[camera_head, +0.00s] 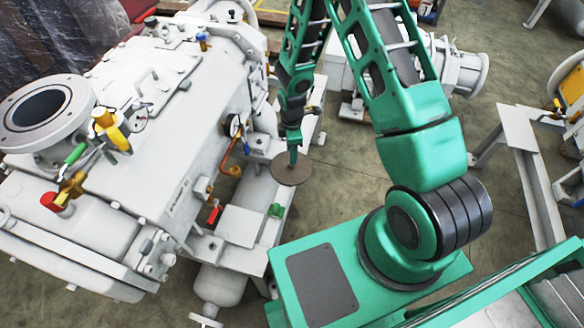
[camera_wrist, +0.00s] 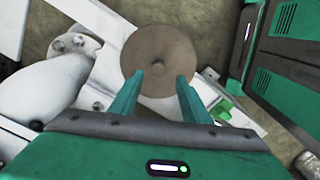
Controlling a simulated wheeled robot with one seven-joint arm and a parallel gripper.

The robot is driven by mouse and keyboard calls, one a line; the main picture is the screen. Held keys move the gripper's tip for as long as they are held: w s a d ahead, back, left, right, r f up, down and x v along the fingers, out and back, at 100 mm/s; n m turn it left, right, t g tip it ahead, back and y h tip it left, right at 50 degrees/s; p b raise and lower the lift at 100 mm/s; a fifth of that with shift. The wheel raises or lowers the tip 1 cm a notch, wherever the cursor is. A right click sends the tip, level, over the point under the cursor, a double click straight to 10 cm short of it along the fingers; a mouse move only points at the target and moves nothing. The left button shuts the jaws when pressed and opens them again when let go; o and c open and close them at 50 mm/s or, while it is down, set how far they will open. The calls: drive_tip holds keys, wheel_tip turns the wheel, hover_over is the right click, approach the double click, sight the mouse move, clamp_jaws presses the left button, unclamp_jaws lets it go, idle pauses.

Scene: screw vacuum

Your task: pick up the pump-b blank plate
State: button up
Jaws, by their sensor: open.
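The pump-b blank plate, a round brown-grey disc with a small central knob, lies flat beside the pump in the head view (camera_head: 291,169). In the head view my gripper (camera_head: 292,157) points down over the plate. I cannot tell the exact height of the fingertips above it, or whether they touch it.
The large white pump body (camera_head: 150,130) with pipes and coloured valves stands close on the left. A green block (camera_head: 276,210) sits near the plate. White metal frames (camera_head: 510,150) stand on the right. Open floor (camera_head: 335,190) lies to the right of the plate.

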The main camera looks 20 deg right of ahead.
sight(281, 170)
drive_tip(key=shift+w+d+f, duration=0.1)
drive_tip(key=shift+d+f, duration=0.05)
drive_tip(key=shift+f, duration=2.9)
clamp_jaws()
